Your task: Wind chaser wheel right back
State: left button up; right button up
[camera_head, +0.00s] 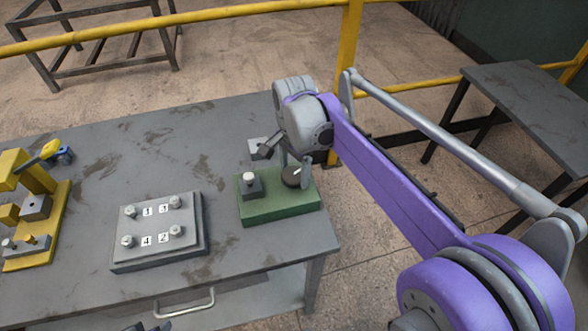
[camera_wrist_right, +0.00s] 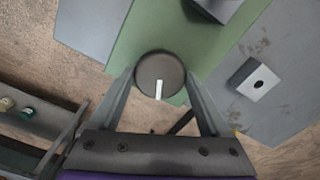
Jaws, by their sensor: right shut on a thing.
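The chaser wheel is a dark round knob (camera_head: 291,177) on the right part of a green base (camera_head: 282,208). In the right wrist view the wheel (camera_wrist_right: 160,68) shows a white mark pointing toward my gripper. My right gripper (camera_head: 295,170) reaches down over it from above. In the right wrist view my right gripper (camera_wrist_right: 162,80) has one finger on each side of the wheel, shut on it. A grey block with a white-topped knob (camera_head: 250,180) stands on the base left of the wheel. Only a dark tip, apparently my left gripper (camera_head: 150,326), shows at the bottom edge.
A grey plate with numbered labels and several knobs (camera_head: 158,230) lies left of the green base. A yellow fixture (camera_head: 35,215) stands at the far left. A small grey block (camera_head: 262,147) sits behind the base. A yellow rail (camera_head: 200,17) runs behind the table (camera_head: 95,150).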

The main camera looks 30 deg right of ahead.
jog(key=shift+c, duration=0.8)
jog(key=shift+n, duration=0.4)
jog(key=n+p, duration=0.1)
jog(key=n, duration=0.2)
jog(key=shift+r+n, duration=0.1)
jog(key=shift+n, duration=0.2)
jog(key=n+p, duration=0.1)
jog(key=n, duration=0.2)
jog(key=shift+n, duration=0.3)
jog(key=n, duration=0.3)
jog(key=shift+n, duration=0.4)
jog(key=n+p, duration=0.1)
jog(key=n, duration=1.1)
jog(key=shift+p, duration=0.35)
